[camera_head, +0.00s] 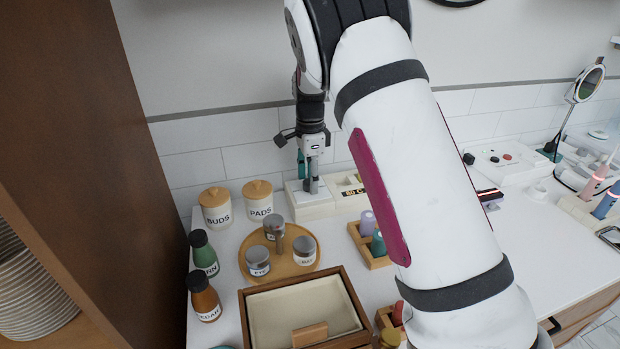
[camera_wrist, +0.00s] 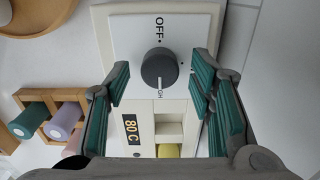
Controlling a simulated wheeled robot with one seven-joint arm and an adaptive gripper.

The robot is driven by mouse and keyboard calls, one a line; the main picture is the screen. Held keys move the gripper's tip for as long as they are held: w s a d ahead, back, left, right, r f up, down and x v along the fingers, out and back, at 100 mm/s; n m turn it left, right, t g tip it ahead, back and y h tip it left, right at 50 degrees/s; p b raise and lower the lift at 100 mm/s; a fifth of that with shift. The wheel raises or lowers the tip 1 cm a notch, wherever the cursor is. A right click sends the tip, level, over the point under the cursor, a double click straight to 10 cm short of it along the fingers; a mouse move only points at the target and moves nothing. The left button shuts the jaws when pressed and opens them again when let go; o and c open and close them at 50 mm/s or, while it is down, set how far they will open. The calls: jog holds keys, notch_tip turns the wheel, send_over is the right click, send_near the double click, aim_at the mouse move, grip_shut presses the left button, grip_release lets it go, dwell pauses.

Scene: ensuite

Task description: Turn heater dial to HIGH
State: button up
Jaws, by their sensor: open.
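In the wrist view, the dark round heater dial (camera_wrist: 157,66) sits on the pale panel of the heater (camera_wrist: 120,40). "OFF" with a dot is printed at one side of the dial. A light pointer line on the dial faces the opposite side, towards a partly hidden label that seems to begin with "HI". A small display (camera_wrist: 131,128) reads "80 C". My gripper (camera_wrist: 158,85) is open, its green-padded fingers apart on either side of the dial, not visibly touching it. In the head view, my gripper (camera_head: 312,168) is over the heater (camera_head: 305,204), and the dial is hidden.
Jars marked BUDS (camera_head: 215,210) and PADS (camera_head: 258,199) stand left of the heater. A round wooden tray (camera_head: 270,265) with small tins and a wooden box (camera_head: 305,305) are in front. A wooden rack (camera_head: 372,257) with coloured bottles is near. Wall tiles are behind.

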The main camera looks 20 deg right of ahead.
notch_tip(320, 180, up, 12)
jog(key=shift+f, duration=0.15)
dwell(0.4)
jog(key=s+r+n+t+y+p, duration=0.1)
jog(key=s+r+n, duration=0.4)
jog(key=s, duration=0.5)
jog(key=s+r+n+t+p, duration=0.1)
jog(key=s+r+n, duration=0.2)
jog(key=s+r, duration=0.55)
jog(key=s+f+n+t+p, duration=0.1)
jog(key=s+n, duration=0.4)
jog(key=s, duration=0.6)
jog(key=s+f+n+t+h+p, duration=0.1)
jog(key=s+f+n, duration=0.2)
jog(key=s, duration=0.9)
jog(key=shift+f+n, duration=0.2)
jog(key=shift+n, duration=0.9)
